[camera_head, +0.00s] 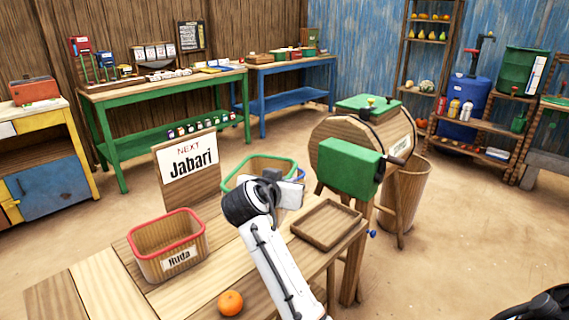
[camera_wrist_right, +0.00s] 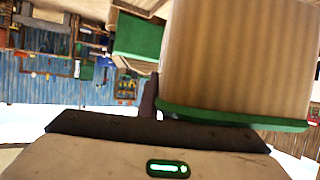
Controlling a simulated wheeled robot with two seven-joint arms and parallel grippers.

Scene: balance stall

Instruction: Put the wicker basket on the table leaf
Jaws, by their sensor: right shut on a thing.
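A tan basket with a green rim (camera_head: 262,165) is held at the table's far edge; its ribbed wall (camera_wrist_right: 235,60) fills much of the right wrist view. My right gripper (camera_head: 288,190) is shut on it, and the arm hides part of the basket. Whether its base touches anything is hidden. My left gripper is not in view.
A drum with a green box (camera_head: 350,168) stands just beyond. A tall bin (camera_head: 412,200) is behind it.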

